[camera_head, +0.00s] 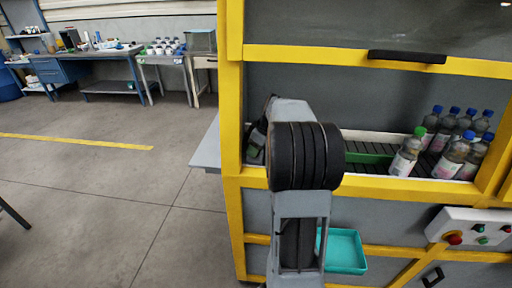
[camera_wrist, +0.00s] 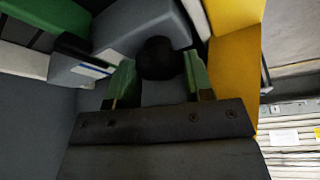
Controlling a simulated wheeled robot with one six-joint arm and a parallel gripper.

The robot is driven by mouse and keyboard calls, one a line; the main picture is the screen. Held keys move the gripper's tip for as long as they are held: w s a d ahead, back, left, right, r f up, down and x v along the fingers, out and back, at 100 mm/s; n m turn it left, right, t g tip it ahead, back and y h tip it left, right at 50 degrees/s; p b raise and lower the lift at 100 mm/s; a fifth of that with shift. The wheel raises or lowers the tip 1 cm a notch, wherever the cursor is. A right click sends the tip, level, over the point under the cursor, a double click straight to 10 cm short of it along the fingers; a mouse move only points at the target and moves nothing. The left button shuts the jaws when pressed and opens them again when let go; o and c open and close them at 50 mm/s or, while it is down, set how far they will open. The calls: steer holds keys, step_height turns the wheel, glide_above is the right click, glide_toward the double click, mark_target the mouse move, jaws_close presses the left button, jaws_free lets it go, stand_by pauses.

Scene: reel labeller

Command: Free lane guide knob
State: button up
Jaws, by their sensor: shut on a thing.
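The round black lane guide knob (camera_wrist: 160,55) shows in the wrist view in front of a grey block (camera_wrist: 125,25). My gripper (camera_wrist: 158,75) has green fingers, one on each side of the knob, and is shut on it. In the head view my arm hides the knob and most of the gripper. A green guide strip (camera_head: 369,158) runs along the conveyor just right of my arm. A green bar also shows at the upper left of the wrist view (camera_wrist: 50,14).
Several bottles stand on the conveyor; one green-capped bottle (camera_head: 407,154) is nearest my arm. The yellow machine frame (camera_head: 232,110) borders the opening. A teal tray (camera_head: 344,251) is below, and a control box (camera_head: 470,228) is at right. Open floor lies left.

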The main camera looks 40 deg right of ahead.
steer(key=shift+c, duration=0.4)
steer(key=shift+d+f+n+y+b, duration=0.15)
steer(key=shift+n+y+b, duration=0.15)
steer(key=shift+n+b, duration=0.3)
steer(key=shift+n+g+y, duration=0.3)
steer(key=shift+n, duration=0.7)
steer(key=o, duration=0.9)
steer(key=shift+o, duration=0.2)
steer(key=shift+r, duration=0.2)
steer(key=v, duration=0.7)
steer(key=shift+r, duration=0.2)
